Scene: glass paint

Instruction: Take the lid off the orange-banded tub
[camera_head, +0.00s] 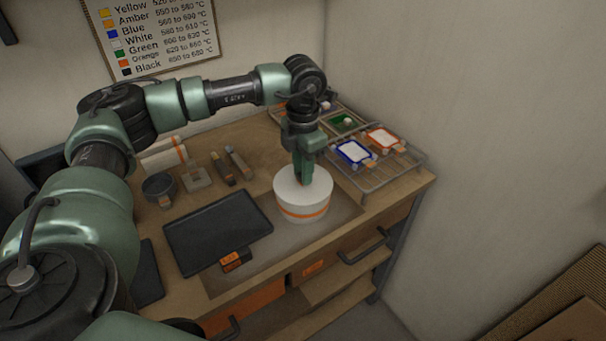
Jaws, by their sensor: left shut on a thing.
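A white round tub with an orange band (303,211) stands upright on the workbench. Its white lid (290,188) is on top, and no clear gap shows between lid and tub. My left gripper (303,180) comes down from above and is shut at the top of the lid. The part between its fingers is hidden by the fingers. My right gripper does not show.
A dark flat tray (217,230) lies left of the tub. A wire rack (375,178) with colored sample tiles stands behind right. A dark bowl (158,188) and small tools (222,168) are at the back left. The bench's front edge is close to the tub.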

